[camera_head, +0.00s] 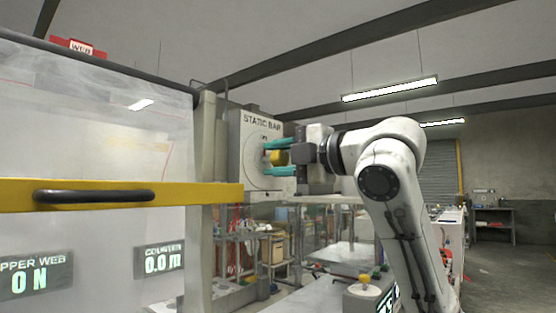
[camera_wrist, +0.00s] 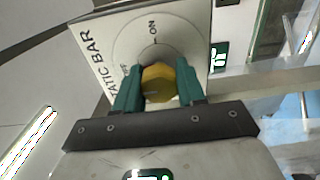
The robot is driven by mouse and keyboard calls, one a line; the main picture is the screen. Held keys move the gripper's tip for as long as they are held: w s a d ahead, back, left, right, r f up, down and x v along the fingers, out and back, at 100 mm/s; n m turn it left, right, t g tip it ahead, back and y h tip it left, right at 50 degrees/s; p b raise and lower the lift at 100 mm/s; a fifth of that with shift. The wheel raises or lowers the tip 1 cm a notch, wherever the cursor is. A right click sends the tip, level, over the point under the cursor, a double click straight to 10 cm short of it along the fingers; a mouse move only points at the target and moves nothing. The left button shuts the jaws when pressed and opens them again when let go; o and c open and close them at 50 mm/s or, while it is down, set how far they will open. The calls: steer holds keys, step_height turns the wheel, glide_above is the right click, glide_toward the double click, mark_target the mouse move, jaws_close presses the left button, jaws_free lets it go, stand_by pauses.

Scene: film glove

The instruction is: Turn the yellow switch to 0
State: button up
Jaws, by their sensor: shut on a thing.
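The yellow switch (camera_head: 279,157) is a knob on the front of the grey STATIC BAR box (camera_head: 249,128), in the middle of the head view. It also shows in the wrist view (camera_wrist: 158,84), in the middle of a round dial plate marked ON. I cannot tell which mark the knob points to.
A yellow bar (camera_head: 190,196) with a black handle (camera_head: 95,196) crosses the left, in front of a clear panel. A grey post (camera_head: 203,150) stands left of the box. Workshop shelves lie behind.

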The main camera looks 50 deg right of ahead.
steer(key=shift+f, duration=0.1)
steer(key=o, duration=1.1)
steer(key=shift+c, duration=0.2)
steer(key=s+b, duration=0.2)
steer(key=s, duration=0.8)
steer(key=shift+s, duration=0.4)
steer(key=shift+d, duration=0.15)
